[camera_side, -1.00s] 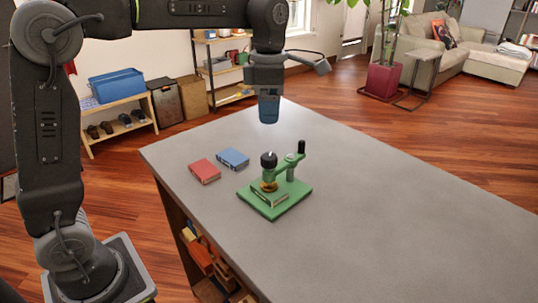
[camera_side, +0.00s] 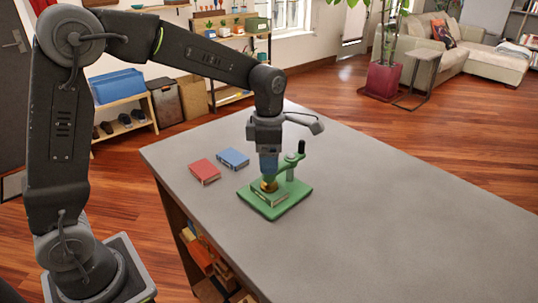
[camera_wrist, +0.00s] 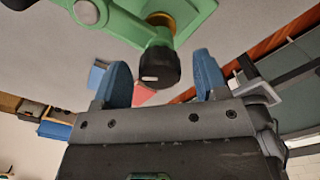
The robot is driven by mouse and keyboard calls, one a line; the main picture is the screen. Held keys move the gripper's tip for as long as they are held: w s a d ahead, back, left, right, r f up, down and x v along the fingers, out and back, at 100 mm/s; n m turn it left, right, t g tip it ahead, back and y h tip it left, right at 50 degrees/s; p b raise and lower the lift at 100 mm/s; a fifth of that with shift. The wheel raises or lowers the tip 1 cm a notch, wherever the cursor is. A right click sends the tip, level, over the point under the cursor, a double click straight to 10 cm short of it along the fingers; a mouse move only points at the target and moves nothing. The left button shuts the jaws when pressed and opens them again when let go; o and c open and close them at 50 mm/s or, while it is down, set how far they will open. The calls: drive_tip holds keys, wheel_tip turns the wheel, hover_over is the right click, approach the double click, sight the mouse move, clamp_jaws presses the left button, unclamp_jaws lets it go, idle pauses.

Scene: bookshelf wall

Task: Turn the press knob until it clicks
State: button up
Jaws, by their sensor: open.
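The green press (camera_side: 276,207) stands on the grey table, with a green arm over its base and a brass-coloured part under the knob. The black press knob (camera_wrist: 160,67) shows in the wrist view with a white mark on its face; in the side view my gripper hides it. My gripper (camera_side: 268,174) points down over the knob. In the wrist view the blue fingertips of my gripper (camera_wrist: 162,72) are apart, with the knob between them and a gap on each side.
A red book (camera_side: 204,171) and a blue book (camera_side: 233,158) lie on the table left of the press. A black-topped handle (camera_side: 301,148) stands up at the right of the press. The table (camera_side: 400,230) is clear to the right and front.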

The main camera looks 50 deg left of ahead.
drive_tip(key=shift+c, duration=0.2)
drive_tip(key=c, duration=0.9)
drive_tip(key=shift+m, duration=0.3)
